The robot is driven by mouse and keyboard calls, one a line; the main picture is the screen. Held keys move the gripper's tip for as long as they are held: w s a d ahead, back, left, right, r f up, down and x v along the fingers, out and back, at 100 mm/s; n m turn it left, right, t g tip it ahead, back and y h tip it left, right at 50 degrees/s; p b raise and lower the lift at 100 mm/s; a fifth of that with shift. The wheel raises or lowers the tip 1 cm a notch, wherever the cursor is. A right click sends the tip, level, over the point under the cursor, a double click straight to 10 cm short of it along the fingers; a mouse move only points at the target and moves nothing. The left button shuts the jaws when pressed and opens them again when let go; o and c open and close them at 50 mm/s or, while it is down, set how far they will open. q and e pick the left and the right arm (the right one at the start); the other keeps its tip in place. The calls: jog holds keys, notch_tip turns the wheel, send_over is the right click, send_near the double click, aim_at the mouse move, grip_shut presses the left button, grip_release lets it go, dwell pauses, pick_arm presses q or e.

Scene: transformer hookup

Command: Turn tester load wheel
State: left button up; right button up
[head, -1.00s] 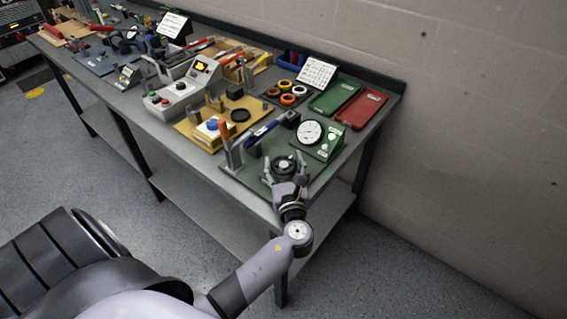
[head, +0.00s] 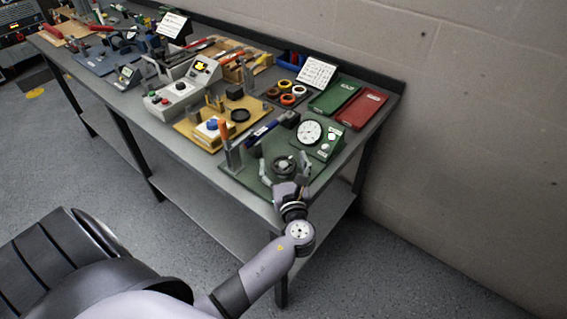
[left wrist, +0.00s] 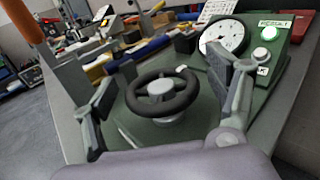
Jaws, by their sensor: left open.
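The tester's load wheel (head: 284,165) is a dark handwheel with a grey hub on a green base plate. In the left wrist view the wheel (left wrist: 163,94) lies between the fingers, with a gap visible on each side. My left gripper (head: 284,166) is open around the wheel; it also shows in the left wrist view (left wrist: 165,88). The round white dial gauge (head: 310,132) stands behind the wheel on the green tester (head: 329,146). My right gripper is not in view.
An orange-handled upright lever (head: 226,140) stands left of the wheel, near the bench's front edge. A blue bar (head: 264,131) lies behind it. Green (head: 334,97) and red (head: 362,108) trays lie at the back right. Other fixtures fill the bench to the left.

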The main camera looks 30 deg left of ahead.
pick_arm(q)
jog(key=v, duration=1.2)
jog(key=shift+d, duration=0.1)
